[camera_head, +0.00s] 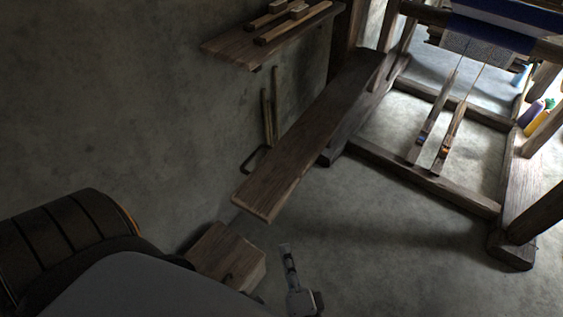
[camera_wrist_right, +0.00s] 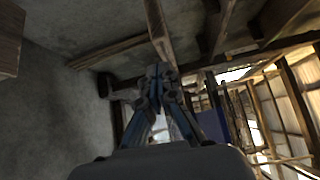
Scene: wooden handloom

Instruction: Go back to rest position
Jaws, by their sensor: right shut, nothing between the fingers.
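My right gripper (camera_head: 286,248) shows low in the head view, just right of a wooden block on the floor. It is shut and empty, its slim fingers together and apart from the block. In the right wrist view the same gripper (camera_wrist_right: 160,72) has its dark fingers meeting at the tips, with wooden beams beyond them. My left gripper is not in view. The wooden handloom (camera_head: 425,183) stands at the upper right of the head view, with blue cloth (camera_head: 493,33) on it and two treadle-like bars (camera_head: 433,120) hanging at its front.
A long wooden bench plank (camera_head: 300,140) runs from the loom towards me. A wooden shelf (camera_head: 232,45) with several wooden pieces is on the wall above. The wooden block (camera_head: 227,254) stands near the wall. The floor (camera_head: 400,260) right of my gripper is clear.

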